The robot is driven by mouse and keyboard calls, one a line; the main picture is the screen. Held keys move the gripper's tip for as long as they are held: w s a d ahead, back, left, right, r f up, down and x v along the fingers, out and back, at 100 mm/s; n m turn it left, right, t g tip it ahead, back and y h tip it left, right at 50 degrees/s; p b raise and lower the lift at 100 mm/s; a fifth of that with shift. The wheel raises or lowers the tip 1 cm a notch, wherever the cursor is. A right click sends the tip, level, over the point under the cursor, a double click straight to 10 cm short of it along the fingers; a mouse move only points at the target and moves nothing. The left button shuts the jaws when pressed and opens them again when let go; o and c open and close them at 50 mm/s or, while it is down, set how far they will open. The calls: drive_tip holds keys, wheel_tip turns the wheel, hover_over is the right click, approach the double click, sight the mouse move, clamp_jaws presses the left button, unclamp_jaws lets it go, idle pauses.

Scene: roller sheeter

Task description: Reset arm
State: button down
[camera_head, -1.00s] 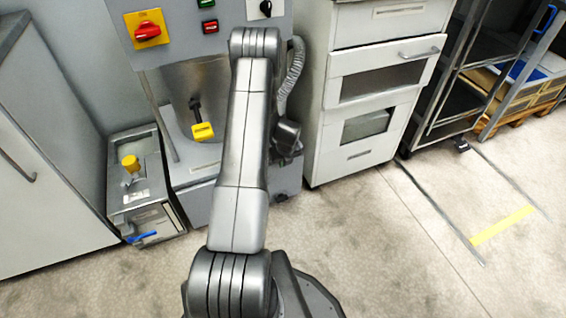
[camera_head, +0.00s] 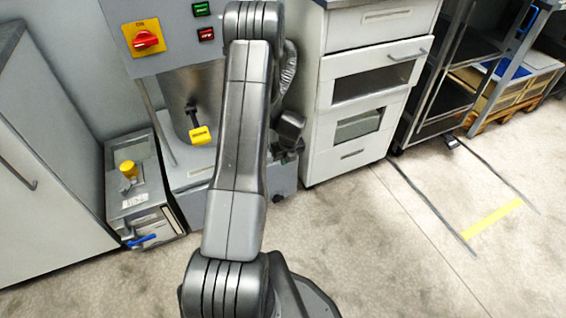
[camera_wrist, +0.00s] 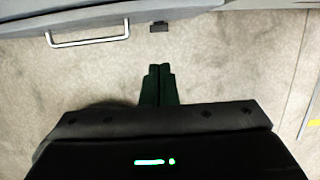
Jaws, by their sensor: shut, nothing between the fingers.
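My gripper (camera_wrist: 160,72) shows in the wrist view as two dark fingers side by side, touching, with nothing between them. They point over bare concrete floor. In the head view my arm rises from the bottom middle and folds at an elbow near the top. The gripper's fingertips cannot be made out there. The arm stands in front of the roller sheeter (camera_head: 165,68), a grey machine with a red and yellow rotary switch (camera_head: 145,40) and green and red buttons.
A yellow-tipped lever (camera_head: 200,134) sticks out of the machine, left of my arm. A small grey unit (camera_head: 140,190) with a yellow knob and blue handle stands at left. White drawers (camera_head: 365,90) and a metal rack (camera_head: 455,80) stand at right. The floor (camera_head: 400,260) at right is clear.

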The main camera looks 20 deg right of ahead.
drive_tip(key=shift+s+r, duration=0.15)
drive_tip(key=shift+r, duration=0.2)
drive_tip(key=shift+f, duration=0.1)
drive_tip(key=w+f+b, duration=0.2)
drive_tip(key=w+f, duration=0.4)
drive_tip(key=f, duration=0.3)
drive_tip(key=shift+w+f+b, duration=0.15)
drive_tip(key=shift+f+b, duration=0.1)
drive_tip(key=shift+b, duration=0.1)
drive_tip(key=shift+a+r, duration=0.1)
drive_tip(key=shift+r, duration=0.05)
